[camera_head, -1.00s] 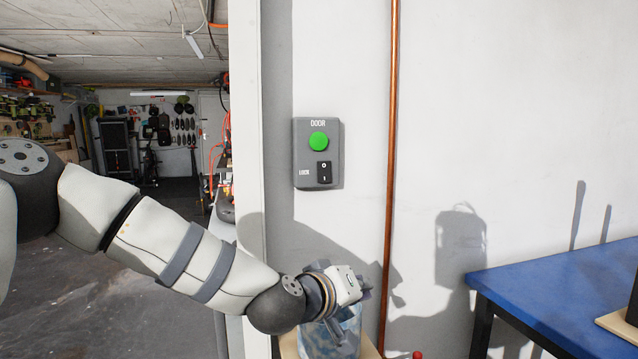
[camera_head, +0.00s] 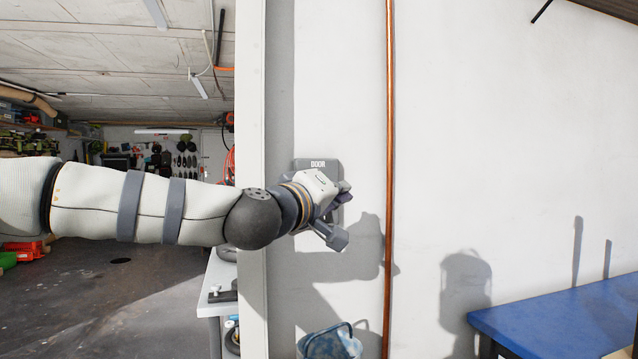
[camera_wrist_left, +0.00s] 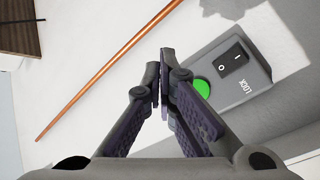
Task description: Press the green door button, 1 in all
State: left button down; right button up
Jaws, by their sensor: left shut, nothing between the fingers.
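The grey door panel (camera_head: 317,164) is on the white wall, with only its top and right edge showing behind my left gripper in the head view. In the left wrist view the panel (camera_wrist_left: 259,75) shows at the right, tilted. Its round green button (camera_wrist_left: 202,87) is partly covered by a finger there and is hidden in the head view. My left gripper (camera_wrist_left: 161,75) is shut and empty, its fingertips beside the button in the picture. I cannot tell whether they touch the panel. In the head view this gripper (camera_head: 340,200) is in front of the panel. My right gripper is not in view.
A black rocker switch marked LOCK (camera_wrist_left: 232,57) sits beside the button on the panel. A copper pipe (camera_head: 388,130) runs up the wall to the right. A blue bench (camera_head: 570,315) is at lower right, and a blue bucket (camera_head: 330,345) is below the gripper.

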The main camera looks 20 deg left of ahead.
pick_arm(q)
jog(key=w+a+b, duration=0.2)
jog(key=w+a, duration=0.3)
jog(key=w, duration=0.2)
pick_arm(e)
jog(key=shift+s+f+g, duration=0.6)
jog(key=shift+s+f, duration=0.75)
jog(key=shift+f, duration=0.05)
pick_arm(q)
jog(key=shift+w, duration=0.2)
jog(key=shift+w+a, duration=0.15)
jog(key=shift+w, duration=0.1)
